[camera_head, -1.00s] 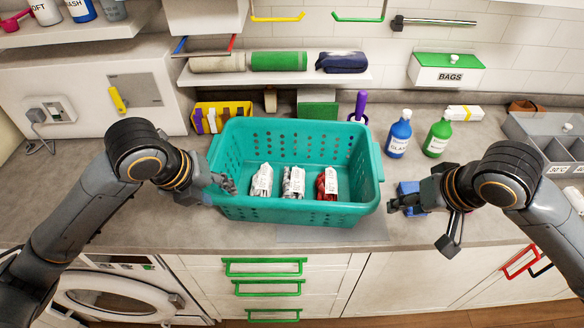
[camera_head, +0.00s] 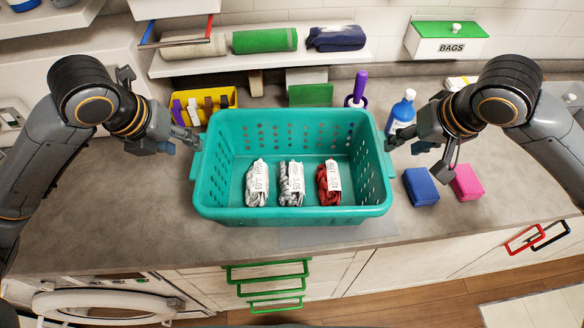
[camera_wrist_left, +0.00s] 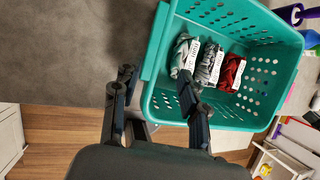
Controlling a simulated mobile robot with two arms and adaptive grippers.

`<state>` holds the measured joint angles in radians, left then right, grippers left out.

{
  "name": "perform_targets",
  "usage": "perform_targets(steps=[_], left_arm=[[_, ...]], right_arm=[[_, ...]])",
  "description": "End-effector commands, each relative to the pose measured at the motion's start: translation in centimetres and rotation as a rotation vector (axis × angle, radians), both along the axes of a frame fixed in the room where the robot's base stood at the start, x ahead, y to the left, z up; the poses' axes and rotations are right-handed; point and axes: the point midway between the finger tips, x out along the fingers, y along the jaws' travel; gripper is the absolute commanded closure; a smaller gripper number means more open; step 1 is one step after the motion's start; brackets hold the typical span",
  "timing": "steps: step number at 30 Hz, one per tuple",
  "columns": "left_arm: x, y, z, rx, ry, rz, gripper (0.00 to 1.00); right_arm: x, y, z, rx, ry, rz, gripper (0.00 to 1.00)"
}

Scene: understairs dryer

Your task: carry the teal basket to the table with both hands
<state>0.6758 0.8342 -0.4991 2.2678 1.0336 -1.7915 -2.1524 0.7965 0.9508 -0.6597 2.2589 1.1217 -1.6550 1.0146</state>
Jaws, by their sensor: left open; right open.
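The teal basket (camera_head: 292,214) stands upright on the grey counter, with three labelled bundles inside: a light grey one (camera_head: 257,186), a dark grey patterned one (camera_head: 291,184) and a red one (camera_head: 329,184). My left gripper (camera_head: 194,143) is open at the basket's left end, close to the rim. In the left wrist view its fingers (camera_wrist_left: 155,90) lie on either side of the basket's end wall (camera_wrist_left: 153,62). My right gripper (camera_head: 390,144) is open at the right end, close to the rim. I cannot tell whether either touches it. No table is identifiable.
A blue block (camera_head: 420,186) and a pink block (camera_head: 467,182) lie right of the basket. A blue bottle (camera_head: 401,112) stands behind my right gripper. A yellow caddy (camera_head: 205,104) and a purple-handled tool (camera_head: 358,88) stand behind the basket. The counter's left part is bare.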

Motion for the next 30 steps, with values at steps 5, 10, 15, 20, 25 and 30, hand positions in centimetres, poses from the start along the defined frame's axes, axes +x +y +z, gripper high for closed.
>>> perform_targets(steps=[5, 10, 15, 20, 25, 30], left_arm=[[0.7, -0.4, -2.0, -0.002, 0.006, 0.0, 0.57], [1.9, -1.0, -5.1, -0.003, 0.007, 0.001, 0.57], [3.3, -1.4, -8.1, -0.003, 0.006, 0.001, 0.57], [4.3, -1.8, -10.5, -0.002, 0.005, 0.001, 0.57], [5.0, -2.1, -11.9, -0.002, 0.002, 0.001, 0.57], [5.2, -2.1, -12.4, 0.0, 0.0, 0.0, 0.57]], right_arm=[[0.7, 0.4, -2.0, 0.001, 0.006, 0.001, 0.57], [1.9, 1.0, -5.1, 0.0, 0.006, 0.0, 0.57], [3.3, 1.5, -8.1, 0.0, 0.005, 0.0, 0.57], [4.3, 2.0, -10.4, 0.0, 0.003, 0.001, 0.57], [4.9, 2.3, -11.9, 0.001, 0.002, 0.001, 0.57], [5.1, 2.4, -12.4, -0.001, 0.001, 0.001, 0.57]])
